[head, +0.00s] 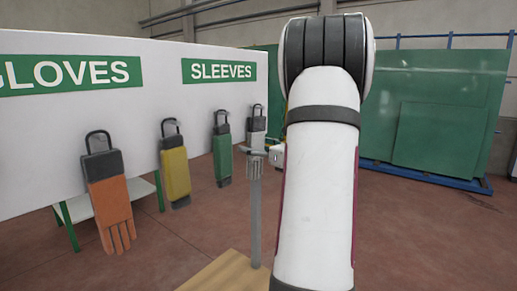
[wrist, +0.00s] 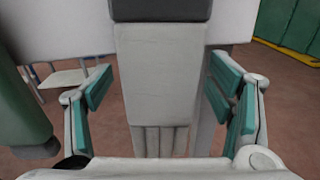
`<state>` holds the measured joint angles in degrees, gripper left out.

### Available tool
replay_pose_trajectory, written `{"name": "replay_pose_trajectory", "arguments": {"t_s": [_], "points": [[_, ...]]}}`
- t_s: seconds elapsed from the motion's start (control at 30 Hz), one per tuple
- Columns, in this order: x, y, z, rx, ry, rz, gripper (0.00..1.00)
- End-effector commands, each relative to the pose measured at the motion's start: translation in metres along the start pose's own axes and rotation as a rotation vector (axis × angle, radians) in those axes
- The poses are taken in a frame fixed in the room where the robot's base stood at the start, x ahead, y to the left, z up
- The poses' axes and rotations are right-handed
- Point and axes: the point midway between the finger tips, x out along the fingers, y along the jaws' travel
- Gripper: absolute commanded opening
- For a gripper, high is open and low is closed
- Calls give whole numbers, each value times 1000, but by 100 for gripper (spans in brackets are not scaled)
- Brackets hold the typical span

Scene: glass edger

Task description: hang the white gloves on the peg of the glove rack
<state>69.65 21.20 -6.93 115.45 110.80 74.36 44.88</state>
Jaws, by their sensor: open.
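The white gloves (wrist: 160,75) fill the middle of the wrist view, with a dark band on top and finger shapes below. They hang upright in front of the white board. My gripper (wrist: 161,84) is open, one finger on each side of the gloves, with gaps visible. In the head view, the gripper is mostly hidden behind my arm. Under the GLOVES sign (head: 70,72), orange gloves (head: 109,200) hang by a dark loop. I see no clearly bare peg.
Yellow sleeves (head: 175,172) and green sleeves (head: 222,150) hang along the white board (head: 150,105). The green sleeves are close left of my gripper in the wrist view (wrist: 22,115). A grey post (head: 255,220) rises near a wooden top (head: 225,272). Green panels stand right.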

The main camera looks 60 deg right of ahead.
Motion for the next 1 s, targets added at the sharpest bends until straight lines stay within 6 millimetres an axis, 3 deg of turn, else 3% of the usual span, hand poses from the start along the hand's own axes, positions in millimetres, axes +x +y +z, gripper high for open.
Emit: {"name": "replay_pose_trajectory", "arguments": {"t_s": [0.07, 0.3, 1.0], "points": [[0, 0, 0, 0, 0, 0, 75], [0, 0, 0, 0, 0, 0, 23], [0, 1, 17, -8, -10, 1, 22]]}}
